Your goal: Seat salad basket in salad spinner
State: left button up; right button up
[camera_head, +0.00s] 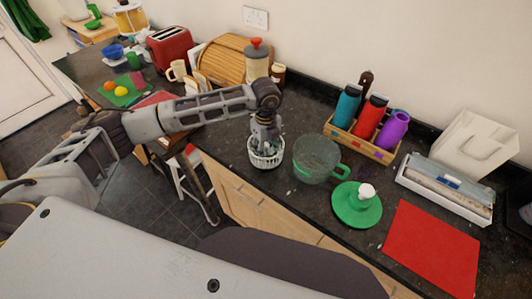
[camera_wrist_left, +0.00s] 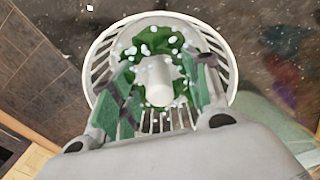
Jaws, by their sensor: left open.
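The white slotted salad basket (camera_head: 266,160) stands upright on the dark counter near its front edge. My left gripper (camera_head: 265,139) reaches down into it from above. In the left wrist view, the basket's round rim (camera_wrist_left: 95,75) surrounds my open left fingers (camera_wrist_left: 160,85), which lie on either side of a white central post (camera_wrist_left: 156,80). Whether they touch the post is unclear. Green patches show inside the basket. The clear spinner bowl (camera_head: 314,163) with a green handle stands just right of the basket. The green lid (camera_head: 352,211) with a white knob lies farther right. My right gripper is out of view.
A wooden crate of bottles (camera_head: 360,139) stands behind the bowl. A red mat (camera_head: 432,248) and a white tray (camera_head: 445,188) lie at the right. A canister (camera_head: 257,64), bread box (camera_head: 222,62) and toaster (camera_head: 169,49) stand at the back left.

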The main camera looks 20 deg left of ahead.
aim_at(266, 143)
pick_arm(q)
grip_shut()
dwell(0.3)
jog(key=shift+r+b, duration=0.9)
jog(key=shift+r, duration=4.1)
